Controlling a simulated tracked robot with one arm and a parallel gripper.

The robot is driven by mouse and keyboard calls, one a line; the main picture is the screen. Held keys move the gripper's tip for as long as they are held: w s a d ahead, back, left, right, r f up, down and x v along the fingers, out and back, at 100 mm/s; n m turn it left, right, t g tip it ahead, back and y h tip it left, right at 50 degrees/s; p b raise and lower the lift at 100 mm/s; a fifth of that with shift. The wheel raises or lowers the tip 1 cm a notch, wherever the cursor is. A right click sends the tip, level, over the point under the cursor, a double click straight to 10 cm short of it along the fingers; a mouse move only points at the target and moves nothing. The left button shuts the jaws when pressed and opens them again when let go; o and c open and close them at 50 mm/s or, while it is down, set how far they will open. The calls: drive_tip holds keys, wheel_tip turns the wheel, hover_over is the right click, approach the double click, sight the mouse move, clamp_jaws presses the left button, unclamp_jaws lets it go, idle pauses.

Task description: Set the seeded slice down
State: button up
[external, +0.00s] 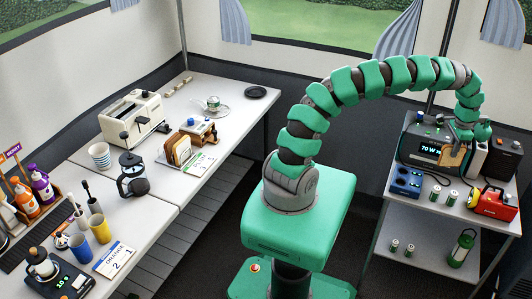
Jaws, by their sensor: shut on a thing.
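My gripper (463,136) is at the right-hand table, pointing down in front of the dark power unit. It is shut on the seeded slice (452,156), a tan piece of bread held upright just below the fingers. The slice overlaps the front of the unit in the picture, and I cannot tell whether its lower edge touches anything. Seeds are too small to make out. More bread slices (180,149) stand in a holder on the left-hand table.
The power unit (420,147) has a lit display. A blue block (405,182), small batteries (435,192) and a red device (493,203) crowd the right table. On the left table are a toaster (133,117), a glass press (133,175) and a black plate (255,92).

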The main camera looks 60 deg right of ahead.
wheel_tip(320, 180, down, 10)
drive_tip(key=shift+r, duration=0.15)
idle(0.3)
drive_tip(key=shift+w+f, duration=0.1)
drive_tip(key=shift+f, duration=0.1)
drive_tip(key=shift+f, duration=0.3)
drive_tip(key=shift+f, duration=0.15)
drive_tip(key=o, duration=0.8)
wheel_tip(320, 180, up, 13)
drive_tip(key=shift+r, duration=0.15)
